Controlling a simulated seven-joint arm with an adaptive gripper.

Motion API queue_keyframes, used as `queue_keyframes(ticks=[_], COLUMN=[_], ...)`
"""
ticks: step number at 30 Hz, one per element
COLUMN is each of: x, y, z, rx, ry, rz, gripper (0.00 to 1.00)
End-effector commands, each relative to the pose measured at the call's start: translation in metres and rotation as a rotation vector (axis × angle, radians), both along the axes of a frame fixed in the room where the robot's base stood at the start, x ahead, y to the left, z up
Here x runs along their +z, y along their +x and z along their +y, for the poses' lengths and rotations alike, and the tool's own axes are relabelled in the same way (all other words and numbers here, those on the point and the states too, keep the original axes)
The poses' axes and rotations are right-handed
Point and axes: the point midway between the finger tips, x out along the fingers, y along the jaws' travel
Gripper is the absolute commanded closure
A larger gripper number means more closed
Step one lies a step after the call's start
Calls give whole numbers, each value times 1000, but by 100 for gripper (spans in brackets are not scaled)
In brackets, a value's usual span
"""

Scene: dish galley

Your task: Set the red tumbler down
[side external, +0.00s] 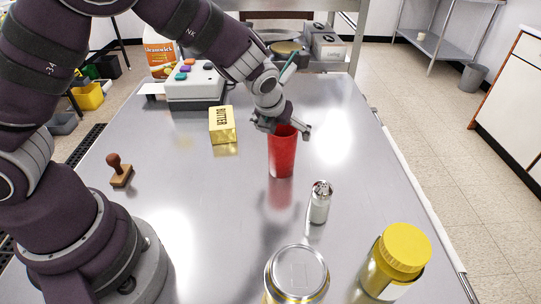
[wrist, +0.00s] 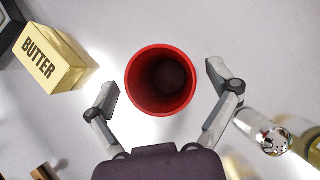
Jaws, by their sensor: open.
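The red tumbler (side external: 282,155) stands upright on the steel table in the side external view, right of the butter box. In the wrist view its open rim faces the camera, and the tumbler (wrist: 161,80) looks empty inside. My gripper (side external: 284,130) is at the tumbler's top, coming down from above. In the wrist view my gripper (wrist: 164,88) is open, with one finger on each side of the tumbler and a gap showing on both sides. Whether the base rests flat on the table is hard to tell, but it appears to.
A gold butter box (side external: 222,125) stands left of the tumbler. A metal-topped shaker (side external: 320,202) stands close in front, to the right. A yellow-lidded jar (side external: 396,262) and a can (side external: 296,275) are at the near edge. The table's right side is clear.

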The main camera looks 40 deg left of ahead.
Motion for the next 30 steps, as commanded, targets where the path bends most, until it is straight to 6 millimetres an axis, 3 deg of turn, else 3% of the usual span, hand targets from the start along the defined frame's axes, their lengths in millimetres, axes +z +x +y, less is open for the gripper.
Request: queue_keyframes(ticks=[5,16,22,26,30], x=[14,88,104,112,124], y=[-5,-50,-62,-81,-119], z=[-4,-22,-22,-6,13], rx=[-3,-5,38,415,1112], ry=[-2,-4,-32,-317,-775], rz=[-3,-5,-5,-41,-98], gripper=[13,13,13,13,13])
